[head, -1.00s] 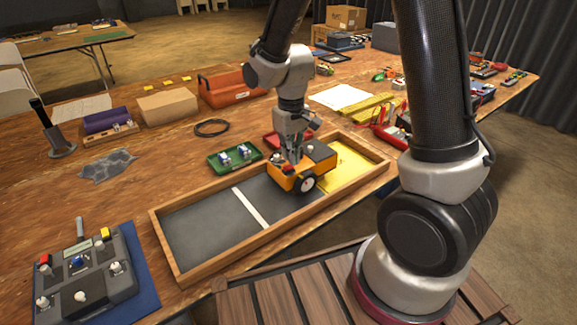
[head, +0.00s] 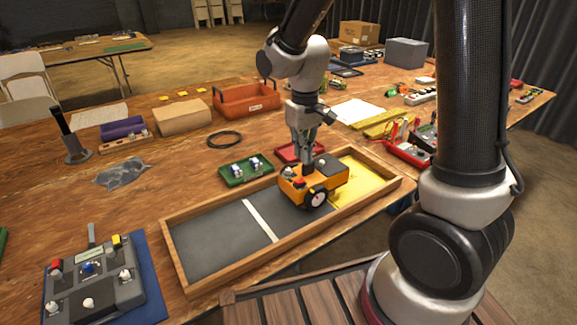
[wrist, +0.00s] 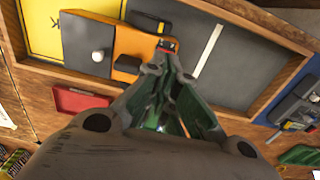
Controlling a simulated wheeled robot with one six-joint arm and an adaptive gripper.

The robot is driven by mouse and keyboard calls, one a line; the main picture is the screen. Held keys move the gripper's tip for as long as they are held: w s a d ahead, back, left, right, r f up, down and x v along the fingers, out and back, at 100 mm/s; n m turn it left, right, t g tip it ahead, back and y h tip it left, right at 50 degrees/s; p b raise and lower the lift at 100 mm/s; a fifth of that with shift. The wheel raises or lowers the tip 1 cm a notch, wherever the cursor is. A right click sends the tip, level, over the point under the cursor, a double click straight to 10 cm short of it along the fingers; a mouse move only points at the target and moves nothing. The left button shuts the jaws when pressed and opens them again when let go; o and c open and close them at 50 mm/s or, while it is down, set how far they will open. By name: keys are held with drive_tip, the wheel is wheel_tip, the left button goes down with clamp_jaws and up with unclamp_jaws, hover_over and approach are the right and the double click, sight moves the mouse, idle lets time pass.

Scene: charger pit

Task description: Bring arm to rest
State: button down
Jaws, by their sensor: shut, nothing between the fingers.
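My gripper (head: 305,158) is shut and empty. It points down just above the orange wheeled robot car (head: 313,183), near its rear top; whether the fingertips touch it I cannot tell. The car stands in the wooden-rimmed pit (head: 222,272), close to the yellow zone (head: 357,181). In the wrist view the closed fingers (wrist: 165,72) overlap the edge of the orange car (wrist: 133,45). My arm reaches over the table from the upper right.
A green tray (head: 232,182) with small parts and a red tray (head: 287,153) lie behind the pit. A control box (head: 95,285) sits at front left. An orange toolbox (head: 247,103) and a cardboard block (head: 183,118) stand farther back.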

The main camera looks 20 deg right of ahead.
drive_tip(key=s+d+r+m+t, duration=0.3)
drive_tip(key=s+d+r+t, duration=0.1)
drive_tip(key=s+d+r, duration=1.1)
drive_tip(key=s+r, duration=0.1)
drive_tip(key=s, duration=0.3)
drive_tip(key=shift+r+m, duration=0.15)
drive_tip(key=shift+m, duration=0.15)
